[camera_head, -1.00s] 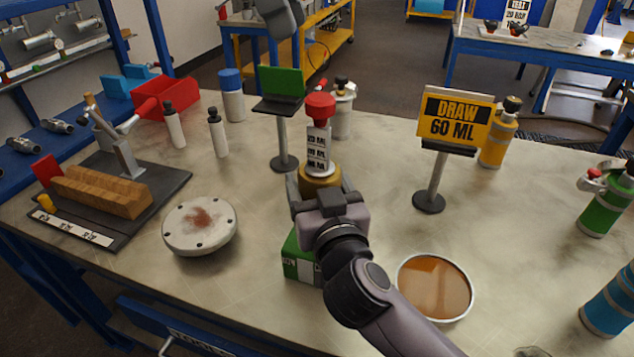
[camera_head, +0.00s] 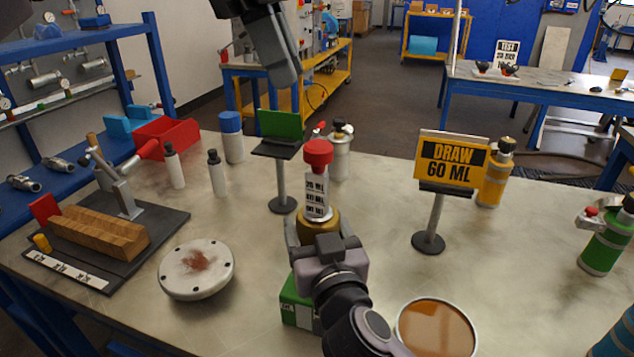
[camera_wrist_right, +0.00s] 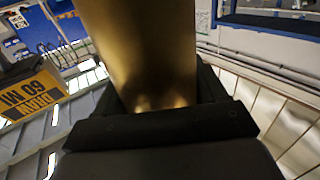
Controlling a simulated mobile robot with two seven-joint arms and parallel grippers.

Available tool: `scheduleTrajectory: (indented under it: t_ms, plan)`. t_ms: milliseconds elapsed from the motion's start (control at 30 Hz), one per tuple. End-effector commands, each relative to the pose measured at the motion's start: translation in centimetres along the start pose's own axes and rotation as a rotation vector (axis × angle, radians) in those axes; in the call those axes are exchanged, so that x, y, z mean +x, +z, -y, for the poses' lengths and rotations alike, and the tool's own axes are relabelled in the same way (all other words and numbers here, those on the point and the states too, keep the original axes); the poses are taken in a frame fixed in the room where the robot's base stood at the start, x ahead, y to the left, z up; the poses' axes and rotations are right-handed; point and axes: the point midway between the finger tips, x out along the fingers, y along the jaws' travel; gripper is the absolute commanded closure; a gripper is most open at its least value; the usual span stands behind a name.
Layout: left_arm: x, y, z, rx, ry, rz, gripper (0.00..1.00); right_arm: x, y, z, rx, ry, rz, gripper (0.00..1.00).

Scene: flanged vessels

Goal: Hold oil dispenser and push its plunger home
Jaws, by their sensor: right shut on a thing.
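The oil dispenser has a brass body (camera_head: 319,225), a plunger with a white marked scale (camera_head: 316,195) and a red knob (camera_head: 317,152) on top. It stands upright, and the plunger sticks well out of the body. My right gripper (camera_head: 320,238) is shut around the brass body, which also fills the middle of the right wrist view (camera_wrist_right: 145,55). My left gripper (camera_head: 285,78) hangs above and left of the red knob, clear of it. Its finger gap does not show clearly. A yellow sign (camera_head: 451,160) reading "DRAW 60 ML" stands to the right.
A green box (camera_head: 296,303) is partly hidden by my right gripper. A green screen on a stand (camera_head: 280,125) and a silver bottle (camera_head: 341,155) stand close behind the dispenser. A round flange (camera_head: 197,268) lies left, a dish of brown oil (camera_head: 437,328) at front right.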

Motion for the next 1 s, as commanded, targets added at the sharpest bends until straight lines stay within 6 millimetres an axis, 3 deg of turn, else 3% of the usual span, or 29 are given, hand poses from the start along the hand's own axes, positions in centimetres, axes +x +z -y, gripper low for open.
scheduleTrajectory:
  t_ms: [33, 67, 267, 700, 1000]
  plan:
    - [0.1, 0.0, 0.1, 0.010, 0.001, -0.005, 0.93, 0.0, 0.1, 0.0, 0.000, 0.000, 0.002, 0.76]
    - [0.1, 0.1, 0.1, 0.022, 0.003, -0.011, 1.00, 0.0, 0.1, 0.0, 0.000, 0.000, 0.002, 0.76]
    - [1.3, 0.6, 1.0, 0.255, 0.037, -0.130, 1.00, 0.0, 0.1, 0.0, 0.000, -0.001, 0.003, 0.76]
    - [3.5, 2.8, 3.7, 1.151, 0.131, -0.586, 1.00, 0.0, 0.1, 0.0, 0.000, 0.000, 0.003, 0.76]
    - [3.8, 3.8, 4.6, 1.425, 0.146, -0.738, 1.00, 0.0, 0.1, 0.0, 0.000, 0.000, 0.003, 0.76]
